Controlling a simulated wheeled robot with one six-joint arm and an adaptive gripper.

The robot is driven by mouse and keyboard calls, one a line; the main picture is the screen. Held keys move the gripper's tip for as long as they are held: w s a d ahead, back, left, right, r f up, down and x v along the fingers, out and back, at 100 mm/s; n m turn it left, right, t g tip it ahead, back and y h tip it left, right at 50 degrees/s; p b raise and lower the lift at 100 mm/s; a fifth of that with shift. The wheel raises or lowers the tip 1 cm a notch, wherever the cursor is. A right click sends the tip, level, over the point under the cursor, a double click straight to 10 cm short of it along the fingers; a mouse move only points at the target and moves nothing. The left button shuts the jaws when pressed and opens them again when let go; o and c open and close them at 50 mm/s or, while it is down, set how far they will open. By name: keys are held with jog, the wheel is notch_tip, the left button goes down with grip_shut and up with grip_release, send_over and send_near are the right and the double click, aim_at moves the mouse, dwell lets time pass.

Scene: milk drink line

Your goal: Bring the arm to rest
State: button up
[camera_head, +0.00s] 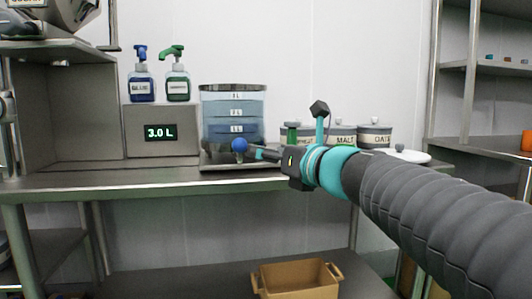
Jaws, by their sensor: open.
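My gripper (262,153) is in the middle of the picture, at the end of my dark, ribbed arm that comes in from the right. It points left and is open, with nothing seen held in it. Its tip is close to a blue ball-shaped knob (239,145) at the front of a clear tank (220,93). I cannot tell whether the two touch. The tank has level marks and blue liquid inside, and its base stands on the steel table (150,181).
A display box (160,114) reading 3.0 L carries a blue-topped bottle (141,85) and a green-topped bottle (177,85). Canisters, one marked MALT (343,136), stand behind my gripper. A tan crate (294,279) sits below. Shelving (490,66) is at right.

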jog(key=w+d+f+m+t+h, duration=0.35)
jog(key=d+m+h, duration=0.55)
jog(key=m, duration=0.7)
jog(key=s+d+f+m+g+h+p, duration=0.2)
jog(key=s+d+f+m+g+h, duration=0.3)
jog(key=d+f+m, duration=0.55)
jog(key=s+a+f+m+g+y+p, duration=0.1)
jog(key=s+f+m+g+p, duration=0.1)
jog(key=s+f+m+g, duration=0.7)
jog(key=s+a+f+m+t+y+p, duration=0.1)
jog(key=s+a+m+p, duration=0.1)
jog(key=s, duration=0.5)
jog(key=s+a+f+m+y+p, duration=0.1)
jog(key=s+m, duration=0.2)
jog(key=s, duration=0.4)
jog(key=shift+s+a+f+m+t+p, duration=0.2)
jog(key=shift+s+a+m+t+p, duration=0.05)
jog(key=shift+a+m+t+p, duration=0.1)
